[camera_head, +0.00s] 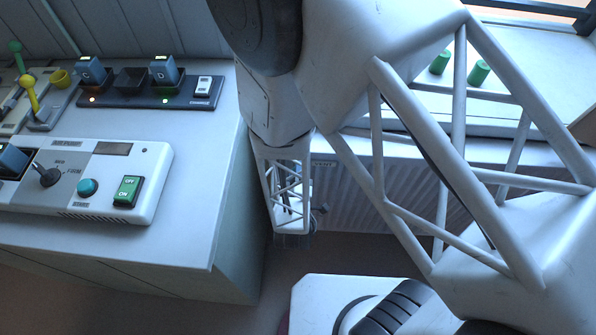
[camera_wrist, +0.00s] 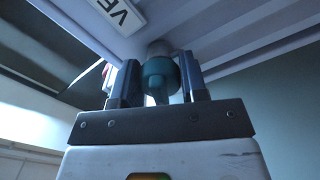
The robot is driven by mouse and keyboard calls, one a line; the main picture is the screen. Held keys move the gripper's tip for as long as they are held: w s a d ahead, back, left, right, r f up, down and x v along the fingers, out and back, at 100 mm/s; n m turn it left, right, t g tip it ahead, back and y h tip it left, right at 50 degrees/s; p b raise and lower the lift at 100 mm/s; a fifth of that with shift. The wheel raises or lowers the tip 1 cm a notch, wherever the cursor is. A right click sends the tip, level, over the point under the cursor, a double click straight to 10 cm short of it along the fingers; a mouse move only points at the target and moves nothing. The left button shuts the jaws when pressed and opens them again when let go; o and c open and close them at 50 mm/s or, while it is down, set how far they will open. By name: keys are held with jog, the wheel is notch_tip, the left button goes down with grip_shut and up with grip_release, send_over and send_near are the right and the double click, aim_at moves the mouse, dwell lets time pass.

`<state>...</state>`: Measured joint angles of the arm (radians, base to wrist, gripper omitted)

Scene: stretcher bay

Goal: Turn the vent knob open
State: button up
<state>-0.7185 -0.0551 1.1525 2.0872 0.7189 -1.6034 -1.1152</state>
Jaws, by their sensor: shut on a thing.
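The vent knob (camera_wrist: 160,76), a teal round piece on a grey mount, shows in the wrist view below a white label (camera_wrist: 122,14) whose visible letters read "VE". My gripper (camera_wrist: 158,84) has one dark finger on each side of the knob and is shut on it. In the head view my gripper (camera_head: 292,236) is low beside the ribbed panel, mostly hidden by my own arm. How far the knob is turned is not clear.
A grey counter (camera_head: 200,150) at left carries a white control box (camera_head: 120,180) with switches and a dark socket strip (camera_head: 150,92). The ribbed panel (camera_head: 350,200) stands right of my gripper. Two green cylinders (camera_head: 459,67) sit on the ledge at upper right.

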jog(key=m, duration=0.6)
jog(key=shift+m, duration=0.3)
jog(key=m, duration=0.6)
jog(key=shift+m, duration=0.3)
jog(key=o, duration=0.9)
jog(key=shift+s, duration=0.2)
jog(key=s, duration=0.7)
jog(key=shift+s, duration=0.2)
